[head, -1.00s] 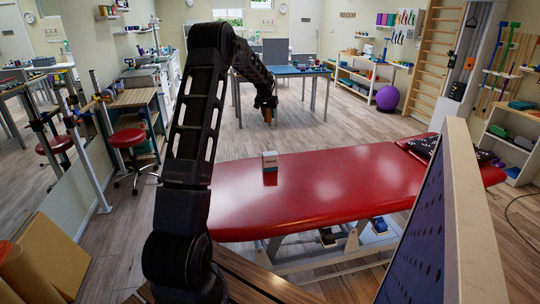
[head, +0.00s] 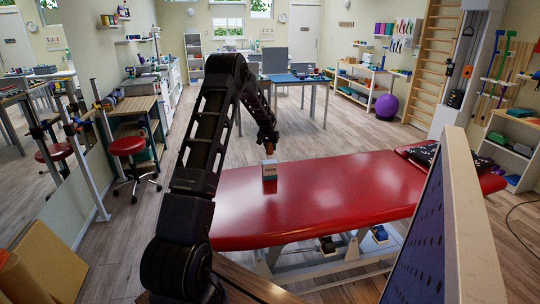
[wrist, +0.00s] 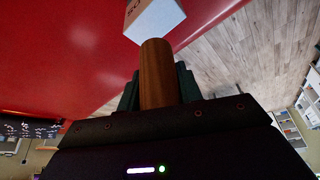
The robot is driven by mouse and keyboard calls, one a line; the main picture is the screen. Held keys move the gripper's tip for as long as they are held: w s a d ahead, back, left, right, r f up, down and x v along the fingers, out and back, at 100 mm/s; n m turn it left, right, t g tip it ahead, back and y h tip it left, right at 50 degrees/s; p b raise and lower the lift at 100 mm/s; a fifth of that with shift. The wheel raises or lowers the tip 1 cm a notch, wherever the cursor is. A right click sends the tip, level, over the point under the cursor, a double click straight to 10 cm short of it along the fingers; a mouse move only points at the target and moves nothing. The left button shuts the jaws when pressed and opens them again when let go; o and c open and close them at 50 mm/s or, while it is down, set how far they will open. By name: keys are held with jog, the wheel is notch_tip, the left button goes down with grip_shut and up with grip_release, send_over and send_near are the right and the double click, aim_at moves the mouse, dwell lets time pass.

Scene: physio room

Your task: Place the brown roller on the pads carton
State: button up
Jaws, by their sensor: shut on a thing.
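My gripper (wrist: 158,88) is shut on the brown roller (wrist: 156,62), with one dark green finger on each side of it. The roller's far end sticks out past the fingers. The pads carton (head: 270,172), a small white and grey box, stands upright on the red treatment table. In the wrist view the carton (wrist: 152,20) is just beyond the roller's end, which overlaps its edge in the picture. In the head view my gripper (head: 269,146) is right above the carton, with a bit of the roller showing below it. I cannot tell whether roller and carton touch.
The red treatment table (head: 330,192) is bare around the carton, with a dark patterned item at its far right end. A blue-topped table (head: 298,77) stands behind. A red stool (head: 127,147) is at the left, and a blue panel (head: 430,230) at the front right.

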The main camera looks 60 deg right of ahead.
aim_at(270, 153)
jog(key=shift+f, duration=2.3)
jog(key=shift+f, duration=0.1)
jog(key=o, duration=1)
